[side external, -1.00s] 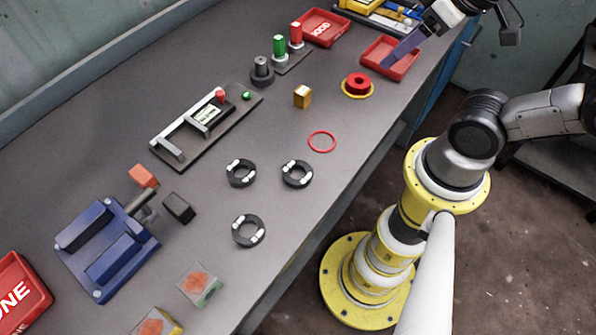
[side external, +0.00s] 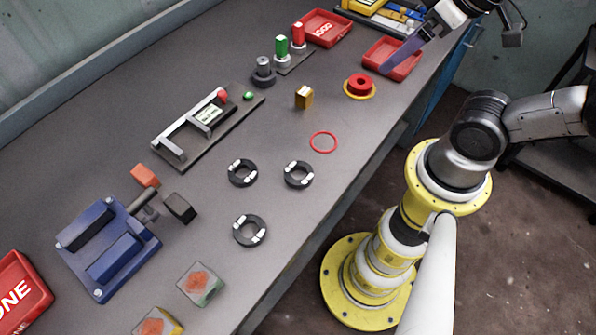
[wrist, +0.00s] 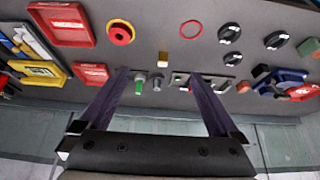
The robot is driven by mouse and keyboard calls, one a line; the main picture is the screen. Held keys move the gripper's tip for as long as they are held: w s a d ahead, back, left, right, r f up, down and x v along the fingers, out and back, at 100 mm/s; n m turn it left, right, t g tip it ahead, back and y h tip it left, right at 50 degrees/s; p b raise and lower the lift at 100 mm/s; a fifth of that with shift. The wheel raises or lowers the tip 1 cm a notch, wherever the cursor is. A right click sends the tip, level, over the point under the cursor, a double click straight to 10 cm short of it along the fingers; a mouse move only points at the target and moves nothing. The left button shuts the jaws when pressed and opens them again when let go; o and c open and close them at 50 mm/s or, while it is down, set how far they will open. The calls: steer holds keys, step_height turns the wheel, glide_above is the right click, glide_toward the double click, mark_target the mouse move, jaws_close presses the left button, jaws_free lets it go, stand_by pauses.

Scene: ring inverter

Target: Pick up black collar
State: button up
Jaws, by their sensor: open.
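Three black collars with white marks lie flat on the grey bench in the side external view: one at left (side external: 243,183), one at right (side external: 299,185) and one nearer the front (side external: 249,242). They also show at the upper right of the wrist view, as a near one (wrist: 230,41), a lower one (wrist: 233,66) and a right one (wrist: 276,48). My gripper (side external: 386,69) is at the upper right, over the red tray, far from the collars. In the wrist view its two long purple fingers (wrist: 158,75) are spread apart with nothing held between them.
A red tray (side external: 407,72) is below my gripper. A red ring (side external: 323,142), a yellow block (side external: 304,97) and a red spool (side external: 360,84) lie between it and the collars. A blue fixture (side external: 122,240) and a black block (side external: 180,208) stand left. Bench around the collars is clear.

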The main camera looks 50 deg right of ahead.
steer(key=n+g, duration=0.6)
steer(key=n, duration=0.7)
glide_above(299, 177)
step_height(299, 177, down, 7)
steer(key=f, duration=0.7)
steer(key=shift+s+d+f, duration=0.15)
steer(key=shift+d+f, duration=0.15)
steer(key=shift+f, duration=0.05)
steer(key=shift+a+f, duration=0.15)
steer(key=shift+f, duration=1.2)
steer(key=shift+a+f, duration=0.15)
steer(key=shift+f, duration=1.15)
